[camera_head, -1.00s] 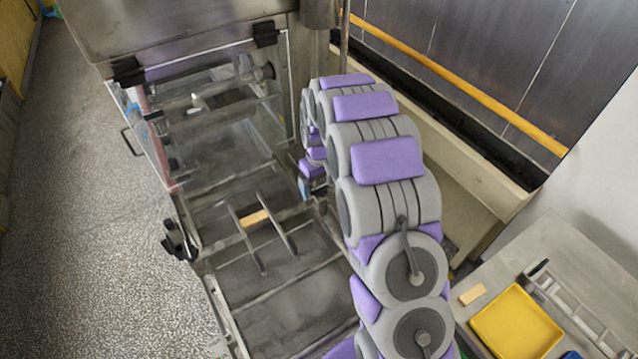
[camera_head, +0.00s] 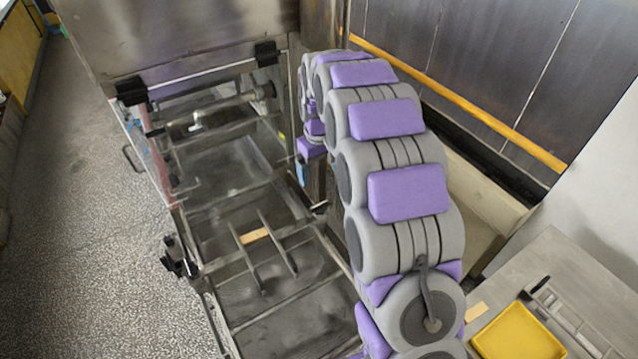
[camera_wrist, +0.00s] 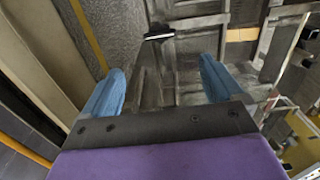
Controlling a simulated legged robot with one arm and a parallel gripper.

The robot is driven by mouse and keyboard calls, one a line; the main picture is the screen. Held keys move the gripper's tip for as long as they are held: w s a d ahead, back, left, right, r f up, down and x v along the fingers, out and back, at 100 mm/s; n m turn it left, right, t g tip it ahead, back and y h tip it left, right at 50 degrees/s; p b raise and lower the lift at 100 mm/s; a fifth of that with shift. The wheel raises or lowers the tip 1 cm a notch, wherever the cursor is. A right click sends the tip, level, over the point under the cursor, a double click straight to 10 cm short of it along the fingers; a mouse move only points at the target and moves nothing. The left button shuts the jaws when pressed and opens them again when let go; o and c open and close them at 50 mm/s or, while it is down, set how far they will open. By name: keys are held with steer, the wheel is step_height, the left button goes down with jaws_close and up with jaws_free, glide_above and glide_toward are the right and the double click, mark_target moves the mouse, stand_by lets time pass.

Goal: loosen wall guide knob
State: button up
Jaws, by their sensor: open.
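In the wrist view a black bar-shaped knob (camera_wrist: 158,34) lies ahead, between the lines of my two blue fingers. I cannot tell for certain that it is the wall guide knob. My gripper (camera_wrist: 160,82) is open and empty, with the knob beyond its fingertips and not touching them. In the head view only a blue part of my gripper (camera_head: 302,172) shows beside the machine; my arm hides the rest.
Dark knobs (camera_head: 178,256) stick out at the machine's left side. A clear hood (camera_head: 215,135) stands behind. A yellow tray (camera_head: 520,333) rests on the right table. Left floor is clear.

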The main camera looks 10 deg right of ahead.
step_height(320, 180, up, 4)
stand_by(0.6)
steer(key=s+f+m+g+b, duration=0.1)
steer(key=s+f+m+b, duration=0.1)
steer(key=s, duration=1.9)
steer(key=s+f+m+b, duration=0.1)
steer(key=s+b, duration=0.4)
steer(key=s, duration=1.6)
steer(key=shift+a+f+m+g, duration=0.35)
steer(key=shift+f+m+g, duration=0.05)
steer(key=shift+f, duration=0.4)
